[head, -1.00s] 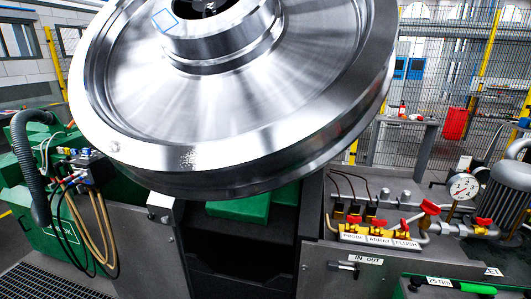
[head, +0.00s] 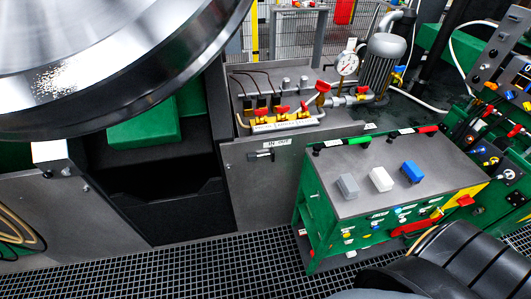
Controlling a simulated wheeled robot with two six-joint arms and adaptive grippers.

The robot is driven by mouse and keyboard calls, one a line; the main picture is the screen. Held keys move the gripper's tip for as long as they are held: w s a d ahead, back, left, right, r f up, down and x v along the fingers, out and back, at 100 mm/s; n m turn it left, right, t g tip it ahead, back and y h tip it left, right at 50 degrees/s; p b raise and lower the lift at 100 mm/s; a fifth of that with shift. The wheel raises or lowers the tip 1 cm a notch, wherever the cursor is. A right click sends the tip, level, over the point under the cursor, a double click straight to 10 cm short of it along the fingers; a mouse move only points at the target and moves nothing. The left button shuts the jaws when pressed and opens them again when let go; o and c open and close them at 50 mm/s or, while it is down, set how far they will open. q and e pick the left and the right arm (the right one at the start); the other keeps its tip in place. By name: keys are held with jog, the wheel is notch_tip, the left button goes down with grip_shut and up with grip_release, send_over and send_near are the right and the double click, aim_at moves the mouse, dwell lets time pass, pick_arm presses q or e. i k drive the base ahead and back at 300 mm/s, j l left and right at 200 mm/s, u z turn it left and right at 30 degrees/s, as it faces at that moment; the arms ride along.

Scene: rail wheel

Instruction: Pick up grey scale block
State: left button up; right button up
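A small grey block (head: 348,187) lies on the grey top of a green tool cart (head: 375,168) in the right half of the head view. It is the leftmost of three blocks in a row, with a white block (head: 381,179) and a blue block (head: 411,172) to its right. The blocks stand apart from each other. A black, rounded part of my own body shows at the bottom right. Neither gripper is in view.
A large steel rail wheel (head: 90,65) fills the upper left. Behind the cart is a bench with yellow and red valves (head: 283,118) and a pressure gauge (head: 347,64). A control panel (head: 505,80) stands at the right. Grid flooring (head: 215,265) lies in front.

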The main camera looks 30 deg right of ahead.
aim_at(350, 189)
jog(key=z, duration=1.7)
